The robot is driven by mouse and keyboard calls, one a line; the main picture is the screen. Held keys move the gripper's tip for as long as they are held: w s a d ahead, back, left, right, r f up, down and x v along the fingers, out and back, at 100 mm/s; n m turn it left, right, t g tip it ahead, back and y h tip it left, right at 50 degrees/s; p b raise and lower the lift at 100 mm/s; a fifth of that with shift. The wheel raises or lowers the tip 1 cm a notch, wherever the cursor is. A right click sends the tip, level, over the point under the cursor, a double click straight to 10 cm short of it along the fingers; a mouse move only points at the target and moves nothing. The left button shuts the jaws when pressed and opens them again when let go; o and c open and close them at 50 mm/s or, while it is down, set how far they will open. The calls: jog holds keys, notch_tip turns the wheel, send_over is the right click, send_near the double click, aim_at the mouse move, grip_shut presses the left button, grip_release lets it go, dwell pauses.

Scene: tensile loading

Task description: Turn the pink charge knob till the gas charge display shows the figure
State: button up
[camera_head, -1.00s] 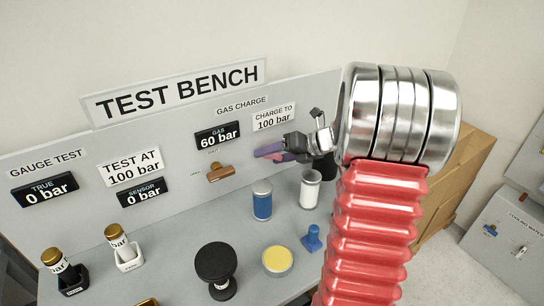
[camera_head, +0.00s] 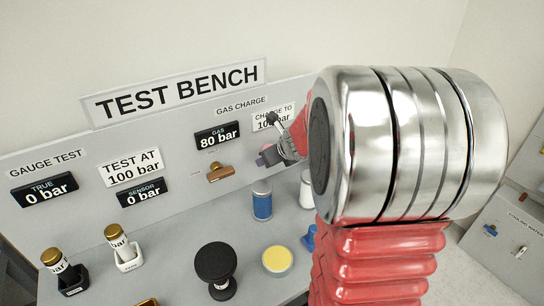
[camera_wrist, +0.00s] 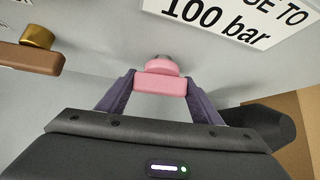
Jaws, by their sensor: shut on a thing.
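The pink charge knob (camera_wrist: 161,80) sits on the bench's upright panel below the "charge to 100 bar" sign (camera_wrist: 235,20). My gripper (camera_wrist: 160,90) is shut on it, with one purple finger at each side of its bar. In the head view the knob (camera_head: 268,154) is small and partly covered by my gripper (camera_head: 272,156). The gas charge display (camera_head: 217,136) reads 80 bar. The sign (camera_head: 272,118) also shows in the head view, partly covered by my arm.
A brown valve handle (camera_head: 220,172) is left of the knob. A blue cylinder (camera_head: 262,199), a white cylinder (camera_head: 307,190), a black spool-like part (camera_head: 215,265) and a yellow-topped disc (camera_head: 277,261) stand on the bench. Two gold-capped gauges (camera_head: 117,240) (camera_head: 55,262) stand at left.

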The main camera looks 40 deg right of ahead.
jog(key=shift+f+h, duration=0.1)
jog(key=shift+h, duration=0.4)
jog(key=shift+s, duration=0.1)
jog(key=o, duration=1.1)
jog(key=shift+c, duration=0.2)
jog(key=shift+r, duration=0.2)
jog(key=v, duration=1.3)
jog(key=shift+s+r, duration=0.15)
